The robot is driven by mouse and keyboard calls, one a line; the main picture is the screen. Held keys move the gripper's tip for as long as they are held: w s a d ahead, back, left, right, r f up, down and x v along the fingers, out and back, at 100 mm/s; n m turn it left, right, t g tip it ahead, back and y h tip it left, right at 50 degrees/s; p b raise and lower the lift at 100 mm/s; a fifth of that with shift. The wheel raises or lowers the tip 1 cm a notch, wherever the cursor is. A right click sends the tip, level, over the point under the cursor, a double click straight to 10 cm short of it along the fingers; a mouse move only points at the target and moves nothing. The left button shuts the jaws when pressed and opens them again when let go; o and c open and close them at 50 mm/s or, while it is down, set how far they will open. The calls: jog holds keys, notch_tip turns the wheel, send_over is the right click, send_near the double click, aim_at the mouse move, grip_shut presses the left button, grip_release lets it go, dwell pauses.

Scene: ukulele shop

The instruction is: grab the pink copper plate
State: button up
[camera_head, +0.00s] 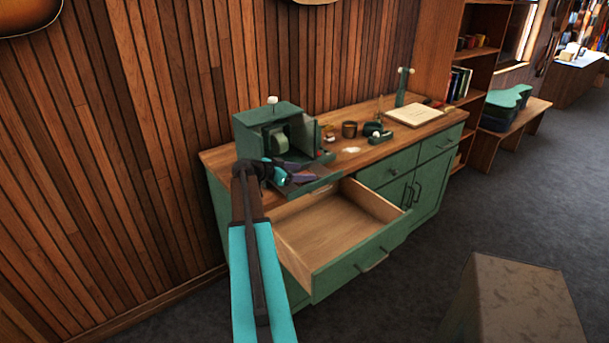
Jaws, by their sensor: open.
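My gripper (300,177) is at the front of a small green box (262,115) on the green cabinet. The box is open at the front, with a lowered green flap (318,186). The gripper is open, and its fingers are over or beside the flap. A small pinkish patch by the fingertips may be the pink copper plate, but it is too small and too covered to be sure. I cannot tell whether the fingers touch it. My arm hides part of the cabinet's left side.
The cabinet's wooden top (357,158) holds a dark cup (349,129), a tape dispenser (376,133) and an open book (414,115). An empty drawer (340,225) stands pulled out below the flap. A brown block (515,305) stands at the lower right, with grey floor between.

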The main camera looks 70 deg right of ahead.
jog(key=shift+s+d+f, duration=0.15)
jog(key=shift+d, duration=0.15)
dwell(0.4)
jog(key=c, duration=1.2)
jog(key=shift+r+b, duration=0.95)
jog(key=shift+r, duration=0.75)
jog(key=s+a+b, duration=0.1)
jog(key=s+a, duration=0.1)
jog(key=a, duration=0.2)
jog(key=s+a+r+b, duration=0.1)
jog(key=s+a+b, duration=0.1)
jog(key=a, duration=0.3)
jog(key=s+a+b, duration=0.1)
jog(key=s+a, duration=0.3)
jog(key=shift+s+a+r+b, duration=0.2)
jog(key=shift+a+r+b, duration=0.1)
jog(key=shift+b, duration=0.05)
